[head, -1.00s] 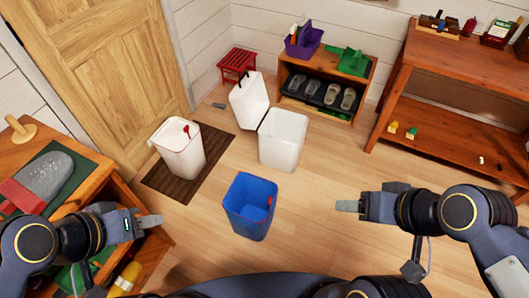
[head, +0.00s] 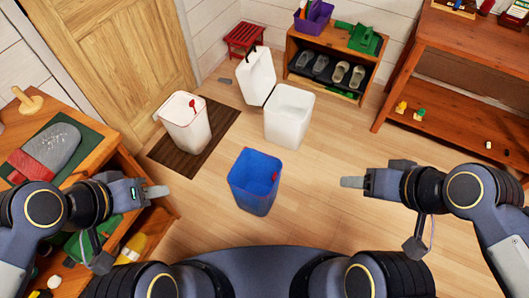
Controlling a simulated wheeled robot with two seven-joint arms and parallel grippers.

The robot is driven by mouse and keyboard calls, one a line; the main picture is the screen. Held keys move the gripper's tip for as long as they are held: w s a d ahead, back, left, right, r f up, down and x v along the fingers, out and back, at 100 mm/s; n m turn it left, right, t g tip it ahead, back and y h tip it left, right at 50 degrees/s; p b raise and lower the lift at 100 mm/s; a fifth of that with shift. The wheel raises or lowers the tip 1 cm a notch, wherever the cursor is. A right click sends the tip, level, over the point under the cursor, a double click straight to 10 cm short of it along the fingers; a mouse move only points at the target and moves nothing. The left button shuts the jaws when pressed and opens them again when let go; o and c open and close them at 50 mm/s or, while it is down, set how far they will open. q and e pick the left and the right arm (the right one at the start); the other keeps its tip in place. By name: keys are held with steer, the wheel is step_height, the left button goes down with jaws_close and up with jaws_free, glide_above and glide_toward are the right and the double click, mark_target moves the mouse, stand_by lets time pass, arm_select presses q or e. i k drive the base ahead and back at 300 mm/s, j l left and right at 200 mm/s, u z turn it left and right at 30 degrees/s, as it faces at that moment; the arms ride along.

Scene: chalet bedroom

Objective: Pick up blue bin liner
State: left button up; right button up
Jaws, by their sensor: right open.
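The blue bin liner (head: 254,183) stands upright on the wooden floor in the middle of the head view, open at the top, with a small red mark on its right rim. My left gripper (head: 157,191) is to its left, apart from it, and seen side-on, so its jaw opening does not show. My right gripper (head: 352,182) is to its right, also apart from it, open and holding nothing.
Behind the blue liner are a white bin (head: 289,116), a tilted white lidded bin (head: 258,76) and another white bin (head: 186,122) on a dark mat (head: 213,142). A shoe rack (head: 334,63) and wooden shelf (head: 472,72) stand behind. A workbench (head: 85,120) is at left.

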mark_target(249, 180)
steer(key=i+l, duration=0.2)
steer(key=l, duration=0.15)
steer(key=i+l+u, duration=0.1)
steer(key=u, duration=0.3)
steer(key=l+u, duration=0.3)
steer(key=u, duration=0.15)
steer(key=l+u, duration=0.25)
steer(key=u, duration=0.75)
steer(key=i+l, duration=0.05)
